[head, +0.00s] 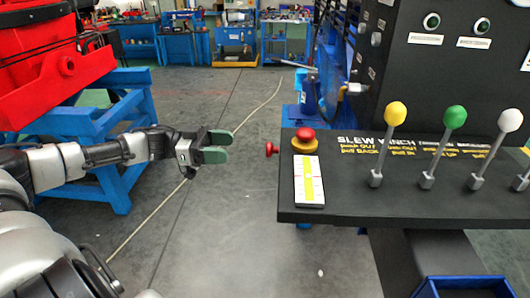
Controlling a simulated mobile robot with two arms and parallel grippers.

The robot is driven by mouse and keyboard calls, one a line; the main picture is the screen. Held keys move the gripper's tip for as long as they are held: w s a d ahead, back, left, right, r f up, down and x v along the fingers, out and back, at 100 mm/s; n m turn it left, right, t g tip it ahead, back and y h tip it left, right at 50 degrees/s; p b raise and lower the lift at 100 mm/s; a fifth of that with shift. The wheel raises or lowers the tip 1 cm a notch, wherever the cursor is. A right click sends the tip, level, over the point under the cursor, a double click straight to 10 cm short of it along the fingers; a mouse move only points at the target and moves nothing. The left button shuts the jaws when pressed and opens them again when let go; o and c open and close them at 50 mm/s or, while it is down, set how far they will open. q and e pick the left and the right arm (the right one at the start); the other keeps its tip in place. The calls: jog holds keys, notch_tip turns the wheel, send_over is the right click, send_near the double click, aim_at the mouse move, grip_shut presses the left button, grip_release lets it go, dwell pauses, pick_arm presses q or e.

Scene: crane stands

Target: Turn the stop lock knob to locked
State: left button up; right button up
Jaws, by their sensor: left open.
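A red mushroom-shaped stop button (304,138) sits on a yellow base at the left end of the dark control panel (400,215). A small red knob (271,149) sticks out sideways from the panel's left edge; I cannot tell which of the two is the stop lock knob or its setting. My left gripper (224,146) is open and empty, left of the small red knob, with its green-padded fingers pointing right. A gap shows between the fingers and the knob in the picture. My right gripper is not in view.
A white and yellow label plate (309,181) lies in front of the stop button. Levers with yellow (395,113), green (455,117) and white (510,120) knobs stand to the right. A blue stand (120,185) is at the left. Grey floor (225,235) lies open between.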

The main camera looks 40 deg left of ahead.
aim_at(273, 150)
pick_arm(q)
jog(key=p+x, duration=0.3)
jog(key=x, duration=0.7)
jog(key=shift+w, duration=0.35)
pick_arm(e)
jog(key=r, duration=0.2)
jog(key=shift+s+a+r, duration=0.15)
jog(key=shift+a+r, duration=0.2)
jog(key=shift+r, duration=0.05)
pick_arm(q)
jog(key=shift+c, duration=0.2)
jog(key=c, duration=0.8)
jog(key=shift+f, duration=0.1)
jog(key=shift+c, duration=0.3)
